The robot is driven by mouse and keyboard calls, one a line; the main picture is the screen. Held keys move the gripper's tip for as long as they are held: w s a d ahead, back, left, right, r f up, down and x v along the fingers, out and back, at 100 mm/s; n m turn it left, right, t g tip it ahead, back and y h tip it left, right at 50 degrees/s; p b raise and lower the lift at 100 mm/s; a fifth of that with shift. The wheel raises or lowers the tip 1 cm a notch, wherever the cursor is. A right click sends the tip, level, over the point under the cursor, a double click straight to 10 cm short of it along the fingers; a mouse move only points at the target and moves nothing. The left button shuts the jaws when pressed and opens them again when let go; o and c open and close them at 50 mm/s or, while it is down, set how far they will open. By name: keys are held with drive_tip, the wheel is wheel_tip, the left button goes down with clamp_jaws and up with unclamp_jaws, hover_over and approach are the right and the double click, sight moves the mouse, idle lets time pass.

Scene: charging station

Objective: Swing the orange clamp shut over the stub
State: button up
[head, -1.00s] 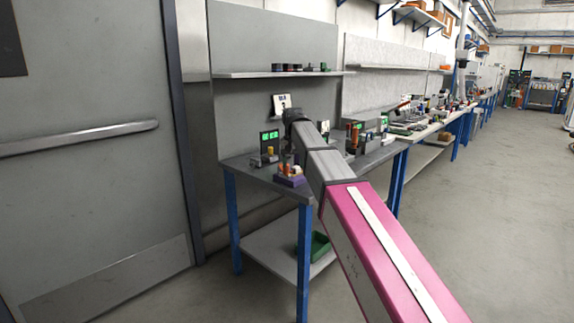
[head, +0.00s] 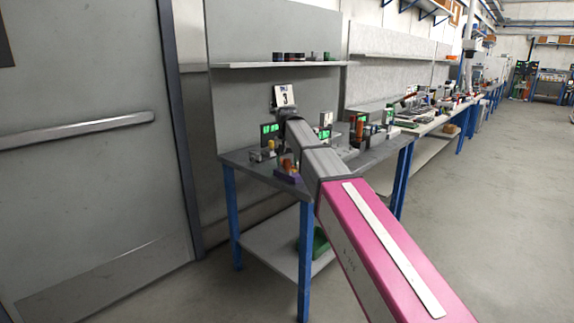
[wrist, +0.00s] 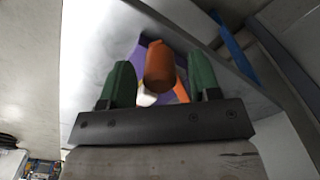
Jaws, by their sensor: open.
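The orange clamp (wrist: 159,66) shows in the wrist view as a rounded orange piece between my gripper's two green fingers. My gripper (wrist: 161,74) is open, with one finger on each side of the orange piece; I cannot tell whether either finger touches it. A purple base (wrist: 138,58) and a pale, blurred part (wrist: 146,97), possibly the stub, lie behind it. In the head view the purple base (head: 287,177) sits near the bench's front edge, with orange just above it. My arm hides most of the gripper there.
The grey bench (head: 262,174) on blue legs also carries small devices with green displays (head: 270,129). A shelf (head: 275,65) runs above. A green bin (head: 319,243) sits below. The floor to the right is clear.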

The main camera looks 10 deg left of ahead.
drive_tip(key=shift+f, duration=0.65)
clamp_jaws()
